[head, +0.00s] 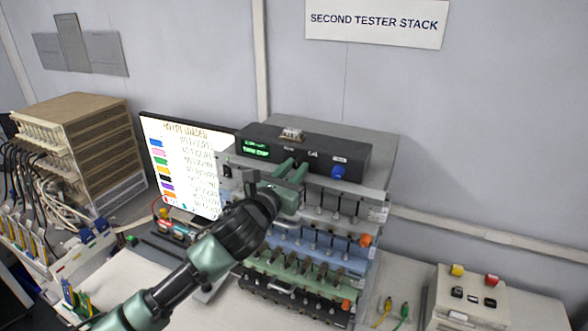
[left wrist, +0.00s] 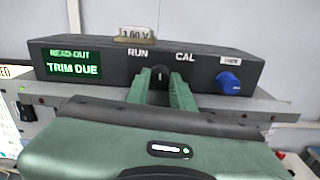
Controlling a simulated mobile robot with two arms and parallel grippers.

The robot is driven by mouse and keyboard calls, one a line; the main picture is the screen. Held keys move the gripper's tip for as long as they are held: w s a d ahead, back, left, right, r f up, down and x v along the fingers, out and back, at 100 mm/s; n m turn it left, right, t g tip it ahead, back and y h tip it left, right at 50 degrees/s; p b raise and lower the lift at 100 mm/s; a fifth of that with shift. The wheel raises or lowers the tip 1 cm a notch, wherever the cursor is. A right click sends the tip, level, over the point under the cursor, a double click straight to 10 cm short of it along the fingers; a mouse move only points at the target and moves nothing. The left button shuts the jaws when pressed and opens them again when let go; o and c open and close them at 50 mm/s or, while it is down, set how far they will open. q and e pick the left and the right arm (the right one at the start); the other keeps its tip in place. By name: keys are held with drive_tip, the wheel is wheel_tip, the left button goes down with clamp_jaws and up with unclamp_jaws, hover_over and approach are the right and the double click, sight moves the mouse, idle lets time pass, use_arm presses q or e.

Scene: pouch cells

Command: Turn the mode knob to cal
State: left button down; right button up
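The mode knob (left wrist: 160,75) is small and black with a white mark that looks about upright, between the printed words RUN and CAL on the front of a black box (left wrist: 105,66). In the head view this box (head: 355,157) sits on top of the tester stack, and the knob is hidden behind my gripper. My left gripper (head: 293,172) has its green fingers at the box front. In the left wrist view the fingers (left wrist: 160,90) stand either side of the knob; whether they press on it I cannot tell. My right gripper is not in view.
A blue knob (left wrist: 230,82) is right of CAL. A lit display (left wrist: 73,64) reads TRIM DUE. A tag (left wrist: 138,34) reading 1.60 V stands on the box. A bright screen (head: 185,165) is left of the stack; a control box (head: 475,298) with buttons is at right.

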use_arm(q)
drive_tip(key=shift+r+m, duration=0.1)
drive_tip(key=shift+m, duration=2.1)
drive_tip(key=c, duration=1.2)
unclamp_jaws()
drive_tip(key=shift+f+n, duration=0.2)
drive_tip(key=shift+n, duration=0.1)
